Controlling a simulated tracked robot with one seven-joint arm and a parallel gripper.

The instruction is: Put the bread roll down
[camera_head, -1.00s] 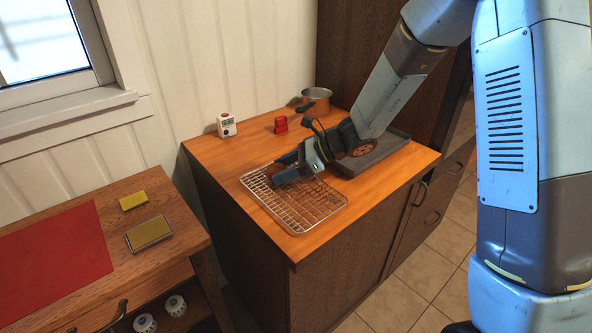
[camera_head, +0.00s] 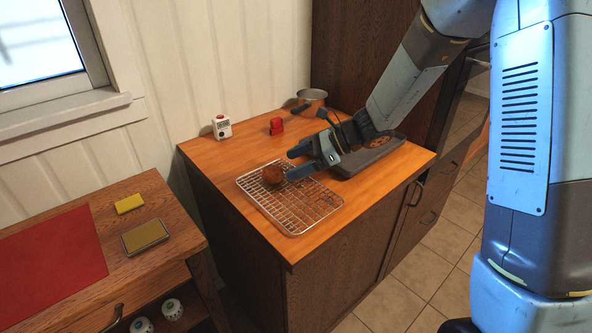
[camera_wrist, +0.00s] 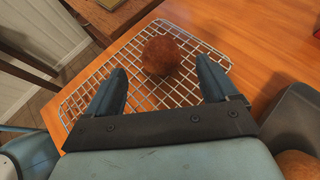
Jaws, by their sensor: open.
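The brown, round bread roll (camera_head: 272,175) rests on the wire rack (camera_head: 305,211), near its back left part in the head view. In the wrist view the roll (camera_wrist: 161,56) sits on the rack's wires (camera_wrist: 146,98), beyond and between my fingertips. My gripper (camera_head: 290,162) is open and empty, just to the right of the roll in the head view. In the wrist view its two fingers (camera_wrist: 164,75) stand wide apart, and neither touches the roll.
A dark tray (camera_head: 378,158) lies right of the rack; another brown roll (camera_wrist: 298,164) shows at the wrist view's lower right. A white timer (camera_head: 222,128), a red item (camera_head: 277,126) and a pot (camera_head: 312,97) stand at the counter's back. The front counter strip is bare.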

